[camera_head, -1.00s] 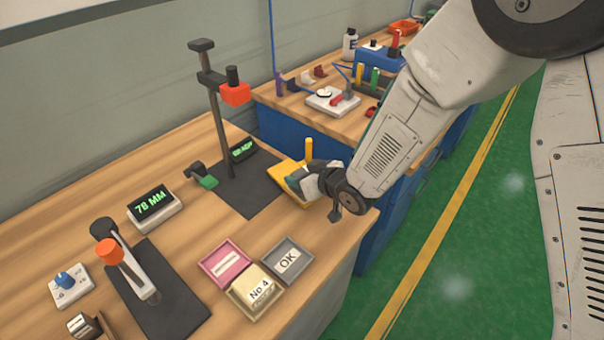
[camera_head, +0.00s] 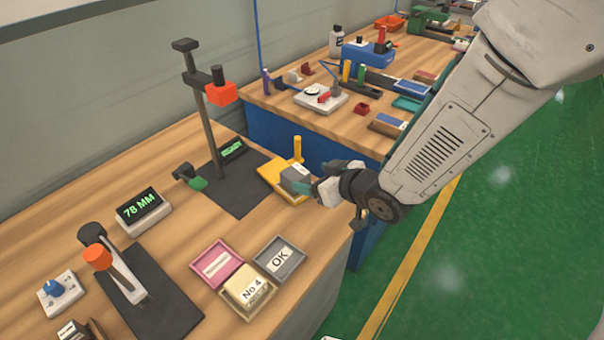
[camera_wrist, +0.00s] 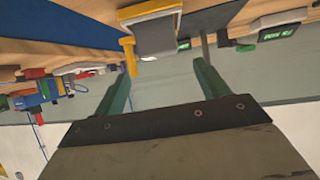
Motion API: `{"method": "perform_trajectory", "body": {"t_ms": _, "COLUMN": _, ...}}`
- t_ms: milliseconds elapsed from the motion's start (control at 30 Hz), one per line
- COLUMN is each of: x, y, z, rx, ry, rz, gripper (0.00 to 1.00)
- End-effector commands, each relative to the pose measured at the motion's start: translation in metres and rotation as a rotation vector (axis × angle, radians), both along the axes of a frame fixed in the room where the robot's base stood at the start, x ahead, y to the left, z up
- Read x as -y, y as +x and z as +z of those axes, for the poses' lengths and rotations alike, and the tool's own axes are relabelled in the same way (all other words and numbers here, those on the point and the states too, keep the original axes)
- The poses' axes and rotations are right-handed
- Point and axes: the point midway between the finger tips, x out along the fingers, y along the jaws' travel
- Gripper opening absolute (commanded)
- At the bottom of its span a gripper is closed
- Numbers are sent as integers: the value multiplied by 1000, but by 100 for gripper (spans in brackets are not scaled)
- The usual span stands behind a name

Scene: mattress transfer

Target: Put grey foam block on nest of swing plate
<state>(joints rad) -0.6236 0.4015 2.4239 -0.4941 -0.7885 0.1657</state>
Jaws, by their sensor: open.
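The grey foam block (camera_head: 295,180) rests on the yellow swing plate (camera_head: 274,172), beside its upright yellow post (camera_head: 297,148). My gripper (camera_head: 306,187) is just to the right of the block. In the wrist view, the block (camera_wrist: 155,40) sits against the yellow plate (camera_wrist: 150,9), past the tips of my gripper (camera_wrist: 161,68). The two green fingers are apart with nothing between them. The nest itself is hidden under the block, so its exact seating cannot be told.
A dark stand with an orange head (camera_head: 220,92) rises behind the plate. Pink (camera_head: 217,262), cream (camera_head: 248,290) and grey OK trays (camera_head: 280,258) lie in front. A display reading 78 MM (camera_head: 141,207) stands at left. A second bench with several items is behind.

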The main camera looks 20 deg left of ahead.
Motion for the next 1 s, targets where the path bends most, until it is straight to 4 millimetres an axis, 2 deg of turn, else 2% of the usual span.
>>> {"method": "perform_trajectory", "body": {"t_ms": 100, "x": 11, "y": -6, "z": 8, "rx": 1, "ry": 0, "rz": 0, "gripper": 74}}
{"method": "perform_trajectory", "body": {"t_ms": 300, "x": 17, "y": -11, "z": 11, "rx": 0, "ry": -1, "rz": 0, "gripper": 74}}
{"method": "perform_trajectory", "body": {"t_ms": 467, "x": 17, "y": -10, "z": 11, "rx": 1, "ry": -2, "rz": 0, "gripper": 74}}
{"method": "perform_trajectory", "body": {"t_ms": 567, "x": 27, "y": -3, "z": 17, "rx": 3, "ry": -23, "rz": -31, "gripper": 74}}
{"method": "perform_trajectory", "body": {"t_ms": 667, "x": 58, "y": 14, "z": 34, "rx": -2, "ry": -88, "rz": -120, "gripper": 74}}
{"method": "perform_trajectory", "body": {"t_ms": 767, "x": 111, "y": 31, "z": 60, "rx": -31, "ry": -187, "rz": -263, "gripper": 74}}
{"method": "perform_trajectory", "body": {"t_ms": 800, "x": 137, "y": 34, "z": 71, "rx": -52, "ry": -229, "rz": -328, "gripper": 74}}
{"method": "perform_trajectory", "body": {"t_ms": 900, "x": 201, "y": 28, "z": 97, "rx": -134, "ry": -324, "rz": -485, "gripper": 74}}
{"method": "perform_trajectory", "body": {"t_ms": 1000, "x": 259, "y": 4, "z": 121, "rx": -240, "ry": -395, "rz": -626, "gripper": 74}}
